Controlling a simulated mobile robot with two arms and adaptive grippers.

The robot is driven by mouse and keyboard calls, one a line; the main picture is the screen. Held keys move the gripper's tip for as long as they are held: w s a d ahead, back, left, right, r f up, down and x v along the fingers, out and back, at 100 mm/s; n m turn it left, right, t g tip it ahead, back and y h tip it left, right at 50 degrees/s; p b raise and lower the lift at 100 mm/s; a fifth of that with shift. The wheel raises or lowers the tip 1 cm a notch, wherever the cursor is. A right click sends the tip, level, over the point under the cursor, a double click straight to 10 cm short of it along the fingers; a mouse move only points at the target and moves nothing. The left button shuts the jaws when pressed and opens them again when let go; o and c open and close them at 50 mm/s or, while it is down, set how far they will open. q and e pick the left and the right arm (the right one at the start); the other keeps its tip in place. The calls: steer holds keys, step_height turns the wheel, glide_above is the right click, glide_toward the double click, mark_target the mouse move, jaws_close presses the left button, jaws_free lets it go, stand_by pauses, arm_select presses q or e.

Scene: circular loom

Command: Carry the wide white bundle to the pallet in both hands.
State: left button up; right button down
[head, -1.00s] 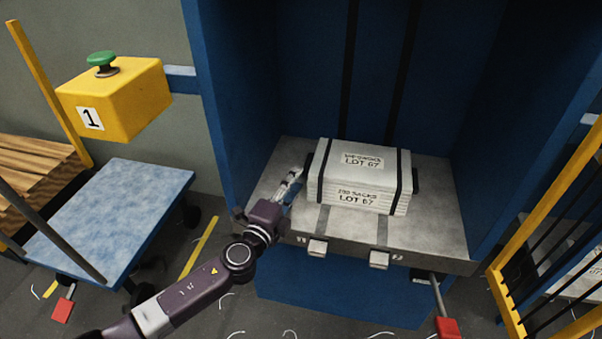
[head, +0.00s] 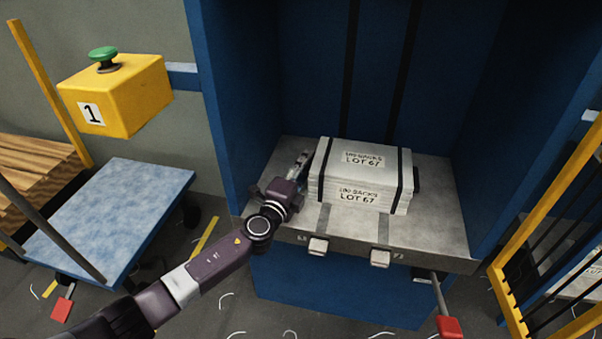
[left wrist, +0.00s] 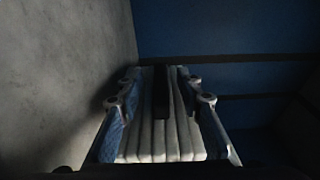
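The wide white bundle (head: 340,186), printed "LOT 67" with two black straps, lies flat on the grey bed (head: 440,225) of a blue press. My left gripper (head: 303,160) is at the bundle's left end. In the left wrist view the left gripper (left wrist: 163,112) is open, its fingers on either side of the layered end of the bundle (left wrist: 160,138); I cannot tell whether they touch it. A small dark part shows at the bundle's right end. A slatted wooden platform, perhaps the pallet (head: 40,162), stands at the far left.
Blue press walls (head: 232,110) rise on both sides of the bed. A blue-topped cart (head: 125,205) stands to the left, below a yellow box with a green button (head: 115,95). A yellow barred rail (head: 545,215) is at the right. White scraps lie on the floor.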

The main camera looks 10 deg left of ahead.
arm_select(q)
steer(key=shift+w, duration=0.25)
jaws_close()
stand_by(0.5)
